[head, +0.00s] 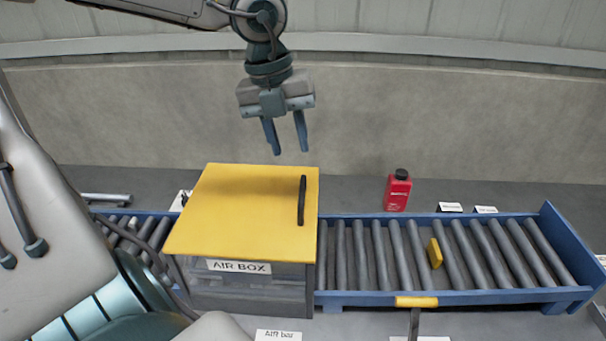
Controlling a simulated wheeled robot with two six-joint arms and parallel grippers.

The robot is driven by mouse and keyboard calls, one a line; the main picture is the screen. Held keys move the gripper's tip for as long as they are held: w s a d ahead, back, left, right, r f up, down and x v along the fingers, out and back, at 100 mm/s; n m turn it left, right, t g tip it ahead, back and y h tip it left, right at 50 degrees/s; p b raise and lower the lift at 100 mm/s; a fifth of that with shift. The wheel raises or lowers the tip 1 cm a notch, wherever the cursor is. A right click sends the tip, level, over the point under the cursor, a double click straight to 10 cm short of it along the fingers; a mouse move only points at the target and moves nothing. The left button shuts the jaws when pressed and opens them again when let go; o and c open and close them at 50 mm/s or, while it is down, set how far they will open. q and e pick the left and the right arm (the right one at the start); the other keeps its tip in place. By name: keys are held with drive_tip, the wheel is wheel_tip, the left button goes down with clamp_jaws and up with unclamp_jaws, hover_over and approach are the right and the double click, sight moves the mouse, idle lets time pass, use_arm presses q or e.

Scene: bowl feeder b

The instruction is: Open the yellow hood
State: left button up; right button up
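The yellow hood (240,212) lies flat as the lid on the grey box labelled "AIR BOX" (240,266), and it looks closed. Its black handle (302,201) stands near the right edge of the lid. My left gripper (287,150) hangs above and behind the hood with its two blue fingers pointing down. The fingers are apart with nothing between them, and they do not touch the handle. My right gripper is not in view.
The box stands over a blue roller conveyor (560,250). A yellow piece (435,253) lies on the rollers. A red bottle (398,190) stands behind the conveyor. A yellow-topped part (416,301) is at the front edge. A grey wall closes off the back.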

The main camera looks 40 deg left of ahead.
sight(302, 188)
use_arm(q)
drive_tip(key=f, duration=0.3)
drive_tip(key=w+f, duration=0.1)
drive_tip(key=f, duration=0.2)
drive_tip(key=d+f+p, duration=0.1)
drive_tip(key=f, duration=0.1)
drive_tip(key=shift+w+f, duration=0.2)
drive_tip(key=shift+f, duration=0.2)
clamp_jaws()
